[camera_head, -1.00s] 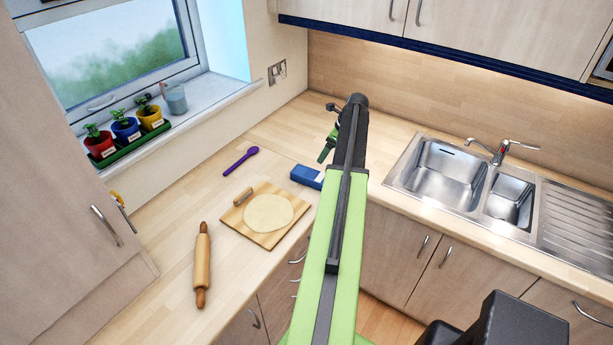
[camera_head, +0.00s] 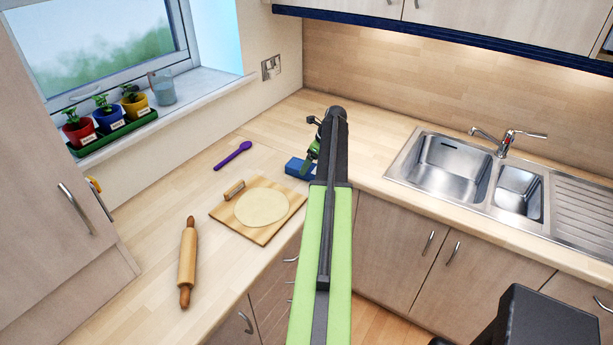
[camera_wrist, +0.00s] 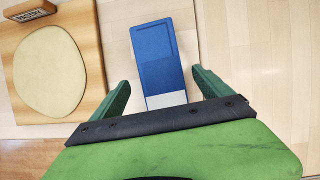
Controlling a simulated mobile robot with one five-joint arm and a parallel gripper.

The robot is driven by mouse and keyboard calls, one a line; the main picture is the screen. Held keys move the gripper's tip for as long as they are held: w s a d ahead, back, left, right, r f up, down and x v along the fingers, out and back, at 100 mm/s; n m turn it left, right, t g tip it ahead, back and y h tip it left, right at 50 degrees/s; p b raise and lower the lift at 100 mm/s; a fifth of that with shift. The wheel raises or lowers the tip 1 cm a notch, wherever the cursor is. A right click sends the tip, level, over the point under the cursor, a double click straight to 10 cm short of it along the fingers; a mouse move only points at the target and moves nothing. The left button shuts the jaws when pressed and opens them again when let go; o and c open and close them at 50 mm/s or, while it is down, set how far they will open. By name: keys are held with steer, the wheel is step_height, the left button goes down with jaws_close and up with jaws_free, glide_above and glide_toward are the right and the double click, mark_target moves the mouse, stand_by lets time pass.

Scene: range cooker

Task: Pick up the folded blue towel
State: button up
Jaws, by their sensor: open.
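The folded blue towel (camera_head: 296,168) lies on the wooden worktop near the corner, to the right of the pastry board. In the wrist view the towel (camera_wrist: 153,52) is a flat blue rectangle with a pale band at its near end. My gripper (camera_wrist: 160,78) is open, with one green finger on each side of the towel's near end in the picture. I cannot tell how high the fingers are above the worktop. In the head view my gripper (camera_head: 311,155) hangs over the towel's right end and hides part of it.
A pastry board (camera_head: 285,228) with a round of dough (camera_head: 262,207) is left of the towel. A purple spoon (camera_head: 232,156) and rolling pin (camera_head: 187,262) lie further left. The sink (camera_head: 450,165) is to the right. The worktop's front edge runs close to the towel.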

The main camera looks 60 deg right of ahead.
steer(key=b+x, duration=0.2)
steer(key=x, duration=0.2)
steer(key=shift+d+f+b, duration=0.1)
steer(key=shift+f+b, duration=0.05)
steer(key=shift+b, duration=0.25)
steer(key=c, duration=1.5)
